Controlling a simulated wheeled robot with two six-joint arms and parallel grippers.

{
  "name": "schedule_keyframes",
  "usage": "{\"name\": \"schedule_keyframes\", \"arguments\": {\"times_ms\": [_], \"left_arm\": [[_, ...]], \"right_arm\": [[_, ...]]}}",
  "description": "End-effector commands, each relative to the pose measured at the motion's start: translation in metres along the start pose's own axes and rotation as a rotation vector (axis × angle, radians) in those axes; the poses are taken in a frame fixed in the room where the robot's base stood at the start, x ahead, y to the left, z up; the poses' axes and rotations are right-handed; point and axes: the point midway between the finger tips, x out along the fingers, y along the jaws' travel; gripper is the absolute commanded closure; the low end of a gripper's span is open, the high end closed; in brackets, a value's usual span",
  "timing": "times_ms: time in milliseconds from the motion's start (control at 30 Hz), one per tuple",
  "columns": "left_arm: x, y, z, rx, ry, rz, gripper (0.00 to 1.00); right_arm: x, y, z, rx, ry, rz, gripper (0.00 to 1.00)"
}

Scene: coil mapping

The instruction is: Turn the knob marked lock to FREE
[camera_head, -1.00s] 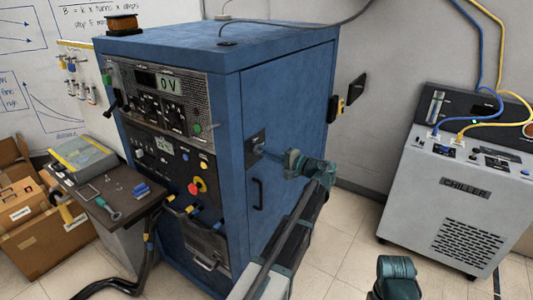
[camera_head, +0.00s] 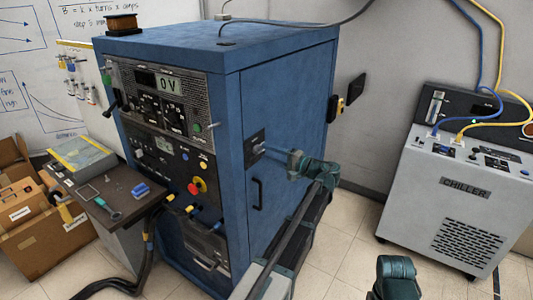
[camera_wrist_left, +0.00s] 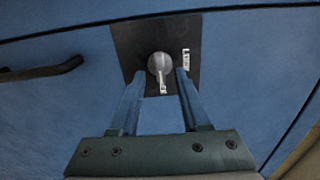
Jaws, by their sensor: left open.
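The knob (camera_wrist_left: 158,64) is a pale round grip with a pointer bar. It sits on a dark plate (camera_wrist_left: 128,44) on the side of the blue cabinet, and the plate also shows in the head view (camera_head: 249,153). A small white label on the plate is too small to read. My left gripper (camera_wrist_left: 160,76) is open, with one finger on each side of the knob. I see narrow gaps between the fingers and the knob. In the head view my left gripper (camera_head: 272,151) reaches the plate from the right.
The blue cabinet (camera_head: 290,110) has a dark handle (camera_head: 257,193) below the plate; it also shows at left in the wrist view (camera_wrist_left: 42,72). A chiller (camera_head: 465,195) stands at right, with floor between.

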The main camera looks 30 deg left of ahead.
Motion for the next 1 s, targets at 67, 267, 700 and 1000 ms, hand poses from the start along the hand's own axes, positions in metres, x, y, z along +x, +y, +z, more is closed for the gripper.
{"name": "schedule_keyframes", "arguments": {"times_ms": [67, 267, 700, 1000], "left_arm": [[-0.016, 0.0, 0.0, 0.0, 0.004, 0.0, 0.54], [-0.061, 0.0, -0.001, 0.0, 0.004, 0.0, 0.54], [-0.123, 0.0, 0.0, 0.0, 0.002, 0.0, 0.54], [-0.126, 0.0, 0.0, 0.0, 0.001, 0.0, 0.54]], "right_arm": [[0.0, 0.0, 0.0, 0.0, 0.0, 0.0, 1.0], [0.0, 0.0, 0.0, 0.0, 0.0, 0.0, 1.0], [0.0, 0.0, 0.0, 0.0, 0.0, 0.0, 1.0], [0.0, 0.0, 0.0, 0.0, 0.0, 0.0, 1.0]]}}
